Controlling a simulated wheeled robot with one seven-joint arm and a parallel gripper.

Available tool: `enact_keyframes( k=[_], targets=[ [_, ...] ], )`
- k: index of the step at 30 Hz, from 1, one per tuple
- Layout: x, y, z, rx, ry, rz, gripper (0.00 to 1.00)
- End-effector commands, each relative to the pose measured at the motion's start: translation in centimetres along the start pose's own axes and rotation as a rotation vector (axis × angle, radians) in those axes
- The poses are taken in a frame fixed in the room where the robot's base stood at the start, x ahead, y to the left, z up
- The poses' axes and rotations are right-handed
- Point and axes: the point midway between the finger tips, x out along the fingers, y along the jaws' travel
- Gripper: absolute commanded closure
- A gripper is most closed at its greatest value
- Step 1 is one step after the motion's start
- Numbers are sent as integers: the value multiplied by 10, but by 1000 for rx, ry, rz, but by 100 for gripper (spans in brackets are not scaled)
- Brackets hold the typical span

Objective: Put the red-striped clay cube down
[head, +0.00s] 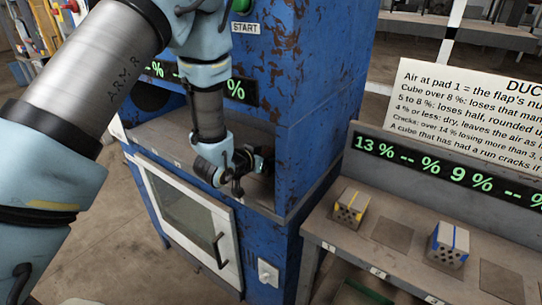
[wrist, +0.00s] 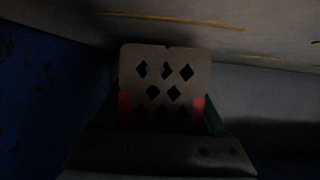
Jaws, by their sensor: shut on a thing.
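The red-striped clay cube (wrist: 160,73) shows in the dark wrist view as a grey-brown block with several diamond-shaped holes in its face. Red patches show at its left and right sides, beside the jaws. My gripper (wrist: 161,112) is shut on it, with dark green jaw parts on both sides. In the head view my gripper (head: 262,164) reaches into the open recess of the blue machine (head: 330,75). The cube cannot be made out in the head view. Whether its underside touches the recess floor cannot be told.
The recess has side walls and a grey front ledge (head: 262,205). A glass door (head: 195,228) is below. On the right bench (head: 325,228) stand a yellow-striped cube (head: 351,208) and a blue-striped cube (head: 448,244), with bare dark pads (head: 393,234) between and beside them, under a display reading 13 % and 9 %.

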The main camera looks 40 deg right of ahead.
Motion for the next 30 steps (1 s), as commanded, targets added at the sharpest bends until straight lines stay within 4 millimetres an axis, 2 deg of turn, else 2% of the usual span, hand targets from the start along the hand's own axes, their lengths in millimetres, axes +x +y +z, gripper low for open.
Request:
enact_keyframes(
  k=[6,7,13,21,26,27,30],
  targets=[
    [1,0,3,0,0,0,81],
    [1,0,4,0,-1,0,22],
    [1,0,5,0,-4,0,0],
    [1,0,5,0,-6,0,0],
    [-4,0,-6,1,-6,1,0],
    [-6,0,-11,1,-5,0,0],
    [-26,-2,-4,-2,-4,-4,0]
  ],
)
